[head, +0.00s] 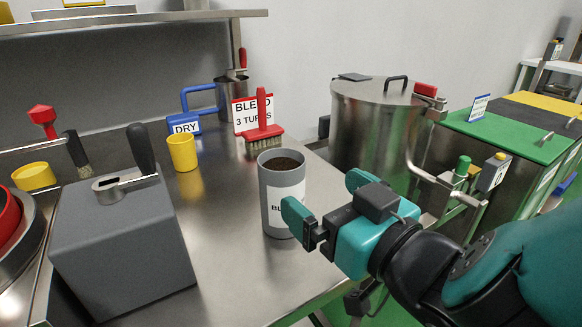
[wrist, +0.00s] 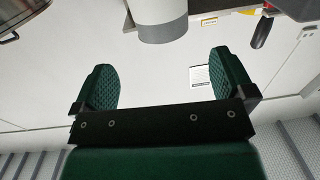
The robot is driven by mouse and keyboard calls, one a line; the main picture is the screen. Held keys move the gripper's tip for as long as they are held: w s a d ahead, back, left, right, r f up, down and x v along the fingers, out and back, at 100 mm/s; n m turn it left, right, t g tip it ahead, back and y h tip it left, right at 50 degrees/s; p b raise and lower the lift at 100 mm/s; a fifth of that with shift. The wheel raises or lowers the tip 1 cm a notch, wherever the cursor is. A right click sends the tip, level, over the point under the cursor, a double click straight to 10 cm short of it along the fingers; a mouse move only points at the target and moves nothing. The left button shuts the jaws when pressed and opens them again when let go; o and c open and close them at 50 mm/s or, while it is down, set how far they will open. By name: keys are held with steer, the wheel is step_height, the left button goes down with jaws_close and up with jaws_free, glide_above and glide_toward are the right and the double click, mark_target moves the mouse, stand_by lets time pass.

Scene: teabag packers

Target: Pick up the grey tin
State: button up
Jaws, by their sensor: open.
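The grey tin (head: 281,192) stands upright on the steel counter, with a white label on its side and dark brown contents level near its rim. My gripper (head: 325,203) is at its right, with its teal fingers apart and nothing between them. In the head view, the nearer finger overlaps the lower right of the tin and hides part of the label. In the wrist view, the tin (wrist: 158,20) shows at the top centre, beyond the spread fingertips (wrist: 162,66), and lines up roughly with the gap. I cannot tell whether a finger touches it.
The counter (head: 225,225) is clear around the tin.

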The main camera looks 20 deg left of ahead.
mark_target(290, 168)
steer(key=p+x, duration=0.2)
steer(key=x, duration=0.1)
steer(key=p+x, duration=0.1)
steer(key=p, duration=0.1)
steer(key=shift+a+r, duration=0.25)
steer(key=shift+w+a+f, duration=0.1)
steer(key=shift+w+a, duration=0.2)
steer(key=p+x, duration=0.2)
steer(key=p, duration=0.1)
steer(key=r+p+x, duration=0.1)
steer(key=p+x, duration=0.1)
steer(key=p, duration=0.1)
steer(key=shift+w+a+f+p, duration=0.35)
steer(key=shift+a+p, duration=0.1)
steer(key=shift+a, duration=0.05)
steer(key=c, duration=1.2)
